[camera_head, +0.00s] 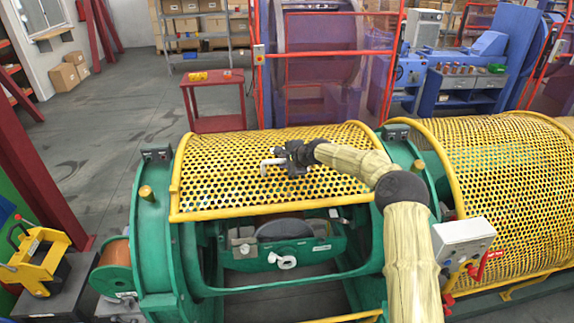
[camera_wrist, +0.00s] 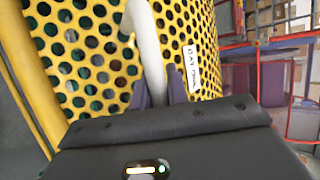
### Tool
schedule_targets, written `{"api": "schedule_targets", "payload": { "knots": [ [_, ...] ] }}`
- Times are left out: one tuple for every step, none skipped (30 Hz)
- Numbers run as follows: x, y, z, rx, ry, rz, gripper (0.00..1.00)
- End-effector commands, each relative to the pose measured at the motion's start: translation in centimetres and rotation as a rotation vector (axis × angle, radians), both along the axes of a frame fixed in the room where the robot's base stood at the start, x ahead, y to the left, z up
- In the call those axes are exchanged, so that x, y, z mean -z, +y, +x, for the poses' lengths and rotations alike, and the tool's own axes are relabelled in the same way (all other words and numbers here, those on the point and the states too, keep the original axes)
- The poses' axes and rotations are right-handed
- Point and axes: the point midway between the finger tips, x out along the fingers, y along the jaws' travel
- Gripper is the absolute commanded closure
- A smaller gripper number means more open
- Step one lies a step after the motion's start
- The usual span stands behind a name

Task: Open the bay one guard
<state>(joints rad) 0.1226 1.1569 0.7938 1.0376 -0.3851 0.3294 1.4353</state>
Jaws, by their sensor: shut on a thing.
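The bay one guard (camera_head: 225,185) is a yellow perforated curved cover on the left green machine frame. It sits over the top of the bay, and the front below its lower yellow edge is open. My gripper (camera_head: 272,165) is at the guard's outer face. In the wrist view, my gripper (camera_wrist: 158,92) has its two fingers on either side of a pale bar handle (camera_wrist: 147,40), shut on it. The guard also fills much of the wrist view (camera_wrist: 85,45), with a white label (camera_wrist: 190,68) beside the handle. The handle's lower end is hidden by my gripper.
Inside the open bay is a green cradle (camera_head: 245,262) with a grey drum. A second yellow guard (camera_head: 505,165) covers the bay at right. A grey control box (camera_head: 464,240) stands near my arm.

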Motion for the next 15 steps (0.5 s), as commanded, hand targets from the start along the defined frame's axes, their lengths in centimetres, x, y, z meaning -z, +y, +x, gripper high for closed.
{"api": "schedule_targets", "payload": {
  "knots": [
    [0.34, 0.0, -0.07, -0.002, 0.005, -0.003, 1.0],
    [0.35, -0.01, -0.06, -0.001, 0.006, -0.002, 1.0],
    [0.36, -0.04, -0.05, -0.001, 0.006, -0.002, 1.0],
    [0.38, -0.07, -0.05, -0.001, 0.006, -0.002, 1.0],
    [0.39, -0.08, -0.06, -0.001, 0.006, -0.003, 1.0],
    [0.41, -0.1, -0.06, -0.001, 0.007, -0.002, 1.0],
    [0.42, -0.11, -0.06, -0.001, 0.007, -0.002, 1.0],
    [0.43, -0.12, -0.06, -0.001, 0.007, -0.002, 1.0],
    [0.45, -0.13, -0.07, -0.001, 0.008, -0.003, 1.0],
    [0.45, -0.14, -0.08, -0.001, 0.008, -0.003, 1.0],
    [0.46, -0.14, -0.08, -0.001, 0.008, -0.003, 0.82],
    [0.46, -0.15, -0.08, -0.001, 0.008, -0.003, 0.74],
    [0.45, -0.14, -0.08, -0.001, 0.008, -0.003, 0.68],
    [0.42, -0.13, -0.07, -0.001, 0.007, -0.002, 0.62],
    [0.38, -0.12, -0.06, -0.001, 0.007, -0.002, 0.62]
  ]
}}
